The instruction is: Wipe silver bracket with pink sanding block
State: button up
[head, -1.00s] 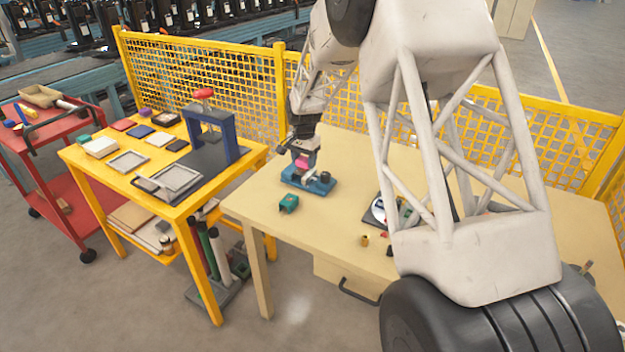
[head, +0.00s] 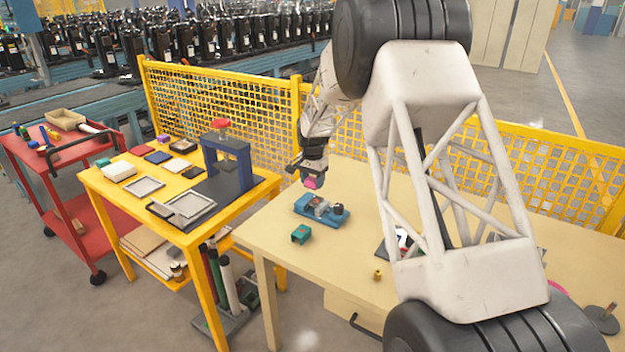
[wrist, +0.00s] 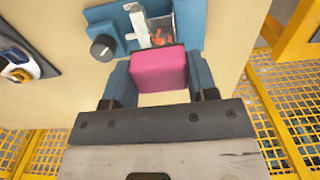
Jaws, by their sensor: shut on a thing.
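My gripper (head: 311,178) is shut on the pink sanding block (wrist: 160,70), between its two blue fingers in the wrist view. The block also shows under the gripper in the head view (head: 310,184). The silver bracket (wrist: 140,22) is an upright light-metal piece held in a blue vise (wrist: 104,27) with a black knob. In the head view, the bracket (head: 319,207) is small on the blue vise (head: 312,213) on the beige table. The block is apart from the bracket, above and behind the vise in the head view. The block partly hides the vise in the wrist view.
A teal box (head: 301,234) and a brass piece (head: 377,274) lie on the beige table (head: 285,262). A yellow mesh fence (head: 225,102) runs behind it. A yellow table (head: 125,194) with a blue press (head: 228,160) stands left.

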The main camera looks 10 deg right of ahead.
aim_at(312, 203)
jog(key=shift+f, duration=3)
jog(key=shift+w+d+f, duration=0.3)
jog(key=shift+f, duration=0.35)
jog(key=shift+c, duration=0.4)
jog(key=shift+w+d+f, duration=0.15)
jog(key=shift+w+d, duration=0.05)
jog(key=shift+w, duration=0.05)
jog(key=shift+c, duration=0.3)
jog(key=shift+w+d, duration=0.3)
jog(key=shift+w+d+f, duration=0.1)
jog(key=shift+w+d, duration=0.1)
jog(key=shift+d, duration=0.05)
jog(key=shift+w+d, duration=0.25)
jog(key=shift+d, duration=0.05)
jog(key=shift+s+a, duration=0.35)
jog(key=shift+a, duration=0.1)
jog(key=shift+s+a, duration=0.2)
jog(key=shift+c, duration=0.3)
jog(key=shift+s+a, duration=0.75)
jog(key=shift+s, duration=0.05)
jog(key=shift+r, duration=4.25)
jog(key=shift+f, duration=0.3)
